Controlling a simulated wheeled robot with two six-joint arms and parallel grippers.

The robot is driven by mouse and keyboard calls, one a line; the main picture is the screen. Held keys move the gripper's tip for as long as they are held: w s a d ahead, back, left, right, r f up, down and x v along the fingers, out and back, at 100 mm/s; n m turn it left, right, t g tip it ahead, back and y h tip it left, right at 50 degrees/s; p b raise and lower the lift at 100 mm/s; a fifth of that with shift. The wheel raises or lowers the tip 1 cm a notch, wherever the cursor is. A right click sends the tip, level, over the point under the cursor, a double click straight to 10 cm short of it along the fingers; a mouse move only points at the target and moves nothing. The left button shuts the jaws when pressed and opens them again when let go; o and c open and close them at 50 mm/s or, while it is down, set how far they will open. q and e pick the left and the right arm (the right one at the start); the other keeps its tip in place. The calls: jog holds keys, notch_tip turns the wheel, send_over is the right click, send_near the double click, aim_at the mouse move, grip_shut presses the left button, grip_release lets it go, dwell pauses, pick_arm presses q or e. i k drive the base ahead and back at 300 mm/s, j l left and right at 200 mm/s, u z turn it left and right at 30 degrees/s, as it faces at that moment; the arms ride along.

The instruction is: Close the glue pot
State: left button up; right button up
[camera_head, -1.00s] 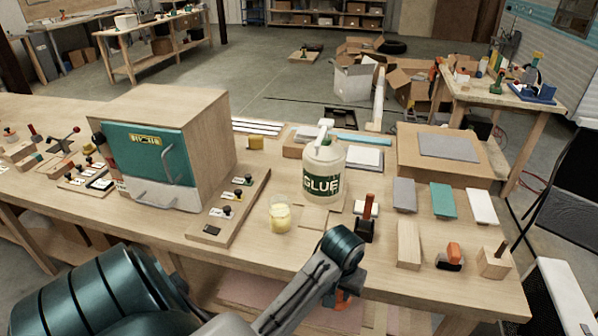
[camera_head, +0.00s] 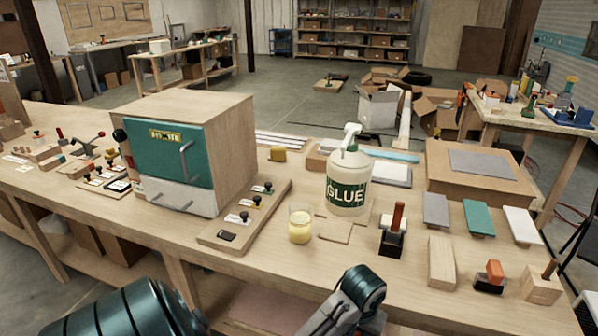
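The glue pot could be either of two things here. A large cream glue bottle (camera_head: 348,183) with a green GLUE label and a white pump top (camera_head: 351,136) stands upright on the workbench. A small glass jar (camera_head: 300,224) of pale yellow content stands in front of it to the left. Square wooden pieces (camera_head: 340,230) lie beside the jar; I cannot tell whether one is a lid. Neither gripper's fingers are visible.
A teal-fronted wooden cabinet (camera_head: 180,152) and a switch board (camera_head: 245,215) stand left of the jar. Right of the bottle are an orange-handled tool (camera_head: 394,228), a wooden block (camera_head: 441,262) and coloured sample plates (camera_head: 479,218). Bare bench lies in front of the jar.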

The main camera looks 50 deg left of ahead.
aim_at(300, 212)
jog(key=k+j+u, duration=0.1)
jog(key=k+j, duration=0.15)
jog(key=k+j+u, duration=0.1)
jog(key=j, duration=0.25)
jog(key=k+j, duration=0.3)
jog(key=k+j+u, duration=0.15)
jog(key=j, duration=0.25)
jog(key=k+j+u, duration=0.1)
jog(key=k+j, duration=0.15)
jog(key=j, duration=0.1)
